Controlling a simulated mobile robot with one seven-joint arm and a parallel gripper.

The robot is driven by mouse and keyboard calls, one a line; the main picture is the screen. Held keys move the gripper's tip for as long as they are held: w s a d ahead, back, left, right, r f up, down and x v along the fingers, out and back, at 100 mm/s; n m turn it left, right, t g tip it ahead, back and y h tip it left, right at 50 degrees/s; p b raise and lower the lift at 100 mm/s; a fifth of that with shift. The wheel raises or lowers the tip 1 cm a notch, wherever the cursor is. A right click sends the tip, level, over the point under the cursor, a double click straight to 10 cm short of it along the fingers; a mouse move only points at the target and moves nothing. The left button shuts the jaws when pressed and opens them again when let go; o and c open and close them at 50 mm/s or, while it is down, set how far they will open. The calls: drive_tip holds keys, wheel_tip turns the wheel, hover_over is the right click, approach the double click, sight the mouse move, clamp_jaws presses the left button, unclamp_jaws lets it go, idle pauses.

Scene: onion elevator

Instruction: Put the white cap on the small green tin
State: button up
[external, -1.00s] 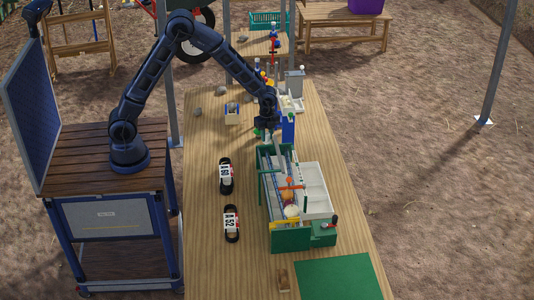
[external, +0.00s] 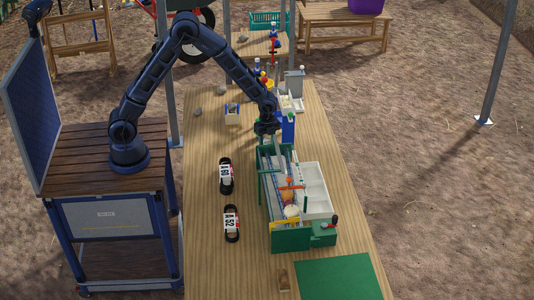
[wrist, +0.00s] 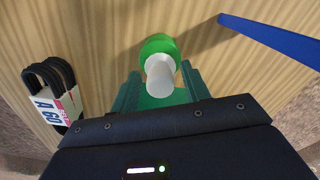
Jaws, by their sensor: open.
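The small green tin (wrist: 157,47) stands on the wooden table in the wrist view. The white cap (wrist: 160,76) overlaps the tin's near side in that view and lies between my gripper's two green fingers. I cannot tell whether the cap is seated on the tin or only close to it. My gripper (wrist: 160,82) is open, with a finger on each side of the cap and a visible gap to each. In the external view my gripper (external: 266,130) is low over the table, just beyond the green-framed machine, and hides the tin and cap.
A blue upright panel (external: 288,128) stands close to the right of my gripper; its edge shows in the wrist view (wrist: 270,39). The green-framed machine (external: 290,240) is on the near side. Two black numbered bundles (external: 226,175) lie left.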

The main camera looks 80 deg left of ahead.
sight(267, 139)
wheel_tip(267, 139, up, 12)
drive_tip(key=s+r+n+t, duration=0.1)
drive_tip(key=s+r+n, duration=0.2)
drive_tip(key=s+r, duration=0.6)
drive_tip(key=s+r+n+t, duration=0.1)
drive_tip(key=s+r+n, duration=0.2)
drive_tip(key=s, duration=0.7)
drive_tip(key=s+r+n+t, duration=0.1)
drive_tip(key=s+r+n, duration=0.3)
drive_tip(key=s, duration=0.7)
drive_tip(key=s+r+n+t, duration=0.1)
drive_tip(key=s+r+n, duration=0.2)
drive_tip(key=s, duration=0.8)
drive_tip(key=shift+a+r+n+t, duration=0.2)
drive_tip(key=shift+r+n+t, duration=0.1)
drive_tip(key=shift+r, duration=0.25)
